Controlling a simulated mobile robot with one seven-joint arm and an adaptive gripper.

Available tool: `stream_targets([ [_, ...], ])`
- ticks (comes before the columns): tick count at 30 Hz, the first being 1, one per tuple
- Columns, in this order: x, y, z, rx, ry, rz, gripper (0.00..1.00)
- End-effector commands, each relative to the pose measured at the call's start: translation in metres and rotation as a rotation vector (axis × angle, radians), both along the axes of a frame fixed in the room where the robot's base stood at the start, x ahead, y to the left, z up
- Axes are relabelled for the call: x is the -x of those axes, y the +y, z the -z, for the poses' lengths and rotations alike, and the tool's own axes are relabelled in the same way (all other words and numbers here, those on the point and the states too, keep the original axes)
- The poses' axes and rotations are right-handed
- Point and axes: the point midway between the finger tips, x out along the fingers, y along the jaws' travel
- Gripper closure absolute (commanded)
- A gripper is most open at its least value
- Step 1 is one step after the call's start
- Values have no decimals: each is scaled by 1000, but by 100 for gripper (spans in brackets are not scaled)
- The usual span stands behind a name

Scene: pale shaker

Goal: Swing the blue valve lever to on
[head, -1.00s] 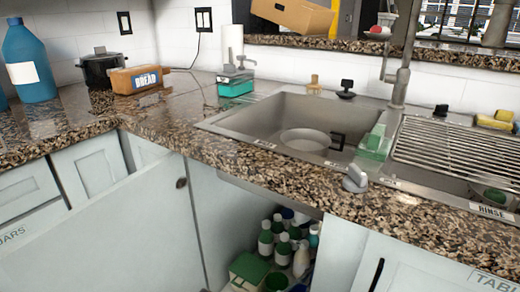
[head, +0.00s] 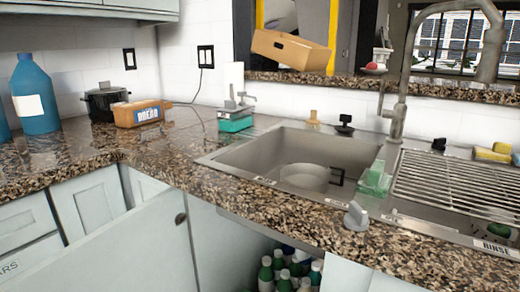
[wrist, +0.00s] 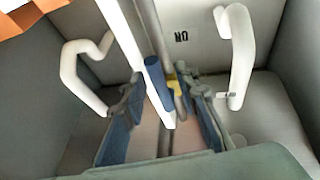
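In the wrist view, a short blue bar, which looks like the blue valve lever (wrist: 158,83), stands tilted near the middle. A small yellow part (wrist: 174,86) and a grey pipe (wrist: 183,97) are just right of it. A dark label (wrist: 181,37), reading ON upside down, is on the grey wall above and to the right. My gripper (wrist: 161,86) has its two dark fingers apart, with the blue bar between their tips. I cannot tell whether either finger touches it. The head view shows neither my gripper nor the lever.
A white straight pipe (wrist: 130,45) runs down close beside the blue bar. Curved white pipes stand left (wrist: 68,75) and right (wrist: 240,60). In the head view, the sink (head: 255,155) is set in the counter, with several bottles (head: 285,272) in the open cabinet below.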

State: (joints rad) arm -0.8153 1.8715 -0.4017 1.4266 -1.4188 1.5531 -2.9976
Motion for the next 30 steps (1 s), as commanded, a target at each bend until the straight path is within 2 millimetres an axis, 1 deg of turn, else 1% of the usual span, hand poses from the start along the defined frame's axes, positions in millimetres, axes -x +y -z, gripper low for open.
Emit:
stream_targets([
  [14,1,2,1,0,0,-1,72],
  [30,29,30,17,-2,-1,-2,72],
])
